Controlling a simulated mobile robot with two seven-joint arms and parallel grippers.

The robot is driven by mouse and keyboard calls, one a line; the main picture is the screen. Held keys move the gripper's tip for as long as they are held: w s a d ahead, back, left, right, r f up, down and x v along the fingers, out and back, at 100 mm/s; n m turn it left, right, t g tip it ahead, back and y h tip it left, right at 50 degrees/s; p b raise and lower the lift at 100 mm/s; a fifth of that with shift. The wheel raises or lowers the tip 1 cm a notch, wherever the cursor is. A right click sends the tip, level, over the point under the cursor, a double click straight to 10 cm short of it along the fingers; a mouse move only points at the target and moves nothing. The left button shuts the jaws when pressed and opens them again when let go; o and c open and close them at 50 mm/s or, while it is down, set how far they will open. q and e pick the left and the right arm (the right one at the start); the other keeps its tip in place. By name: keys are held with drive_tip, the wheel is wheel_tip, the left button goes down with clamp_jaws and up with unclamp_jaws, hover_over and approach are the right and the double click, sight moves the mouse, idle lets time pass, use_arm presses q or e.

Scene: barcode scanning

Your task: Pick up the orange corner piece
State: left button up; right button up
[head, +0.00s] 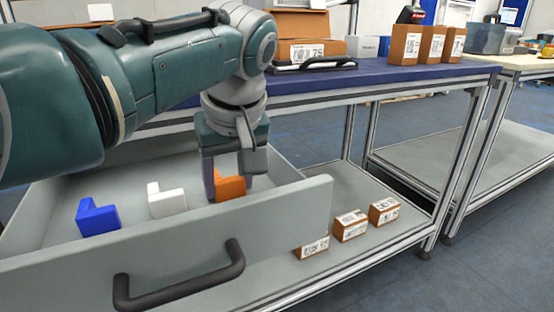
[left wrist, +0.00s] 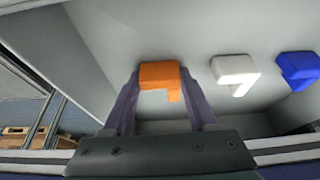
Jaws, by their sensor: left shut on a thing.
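The orange corner piece (head: 230,187) is in the open grey drawer (head: 290,215), at the right end of a row of corner pieces. My left gripper (head: 222,185) points down into the drawer and is shut on the orange piece. In the left wrist view the orange piece (left wrist: 160,76) sits between the two purple-grey fingers (left wrist: 158,95). I cannot tell whether the piece still touches the drawer floor. My right gripper is not in view.
A white corner piece (head: 167,201) and a blue one (head: 98,217) lie left of the orange one in the drawer. The drawer front has a black handle (head: 180,285). Labelled boxes (head: 350,225) stand on the lower shelf. The blue tabletop (head: 400,75) overhangs behind.

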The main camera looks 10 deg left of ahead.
sight(229, 180)
use_arm(q)
drive_tip(key=shift+c, duration=0.4)
drive_tip(key=shift+r, duration=0.1)
drive_tip(key=shift+r, duration=0.25)
wheel_tip(229, 180, up, 19)
drive_tip(key=p, duration=0.6)
drive_tip(key=shift+r+p, duration=0.2)
drive_tip(key=shift+p, duration=0.1)
